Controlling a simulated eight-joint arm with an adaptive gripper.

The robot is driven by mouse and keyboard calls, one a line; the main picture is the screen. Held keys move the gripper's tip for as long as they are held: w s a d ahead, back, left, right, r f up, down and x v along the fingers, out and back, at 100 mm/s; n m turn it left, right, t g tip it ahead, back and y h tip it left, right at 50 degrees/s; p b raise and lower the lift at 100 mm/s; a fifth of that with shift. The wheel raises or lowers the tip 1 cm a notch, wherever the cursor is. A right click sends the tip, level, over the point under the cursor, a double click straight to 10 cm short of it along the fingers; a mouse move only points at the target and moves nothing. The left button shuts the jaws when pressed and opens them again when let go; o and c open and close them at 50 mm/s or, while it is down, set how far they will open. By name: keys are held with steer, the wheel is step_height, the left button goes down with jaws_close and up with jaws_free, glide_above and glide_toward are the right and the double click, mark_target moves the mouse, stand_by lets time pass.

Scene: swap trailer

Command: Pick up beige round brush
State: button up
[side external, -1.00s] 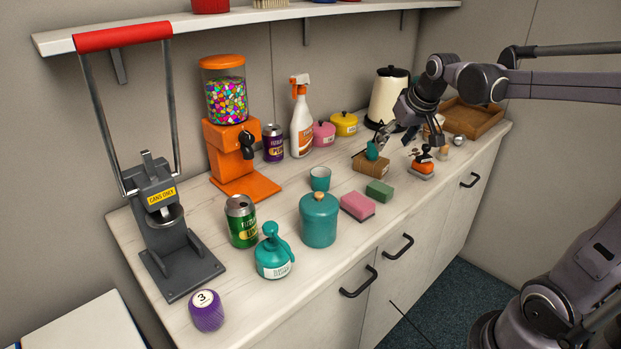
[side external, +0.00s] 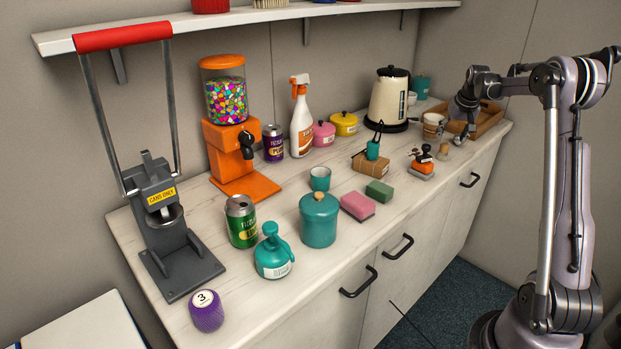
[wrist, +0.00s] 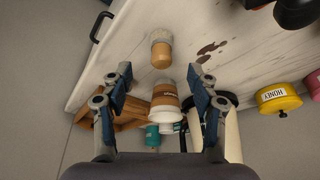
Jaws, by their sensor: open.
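A small round tan-and-beige piece (wrist: 161,50), which looks like the round brush, stands on the counter in the upper middle of the wrist view. In the side view it appears as a small beige shape (side external: 442,151) near the counter's right end, beside the cup. My gripper (wrist: 160,88) is open and empty, with its fingers spread either side of the view's middle. The brush lies beyond the fingertips, not between them. In the side view my gripper (side external: 462,110) is above the right end of the counter, by the wooden tray; its fingertips are hard to make out.
A brown-and-white cup (wrist: 165,98) shows between the fingers in the wrist view. A wooden tray (side external: 491,122) and cream kettle (side external: 388,98) are nearby. An orange-based stamp (side external: 421,167) and a brown block (side external: 370,167) with a teal holder stand left of the brush.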

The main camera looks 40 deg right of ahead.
mark_target(446, 145)
steer(key=shift+x, duration=4.25)
steer(key=shift+w, duration=0.1)
steer(key=c, duration=1.2)
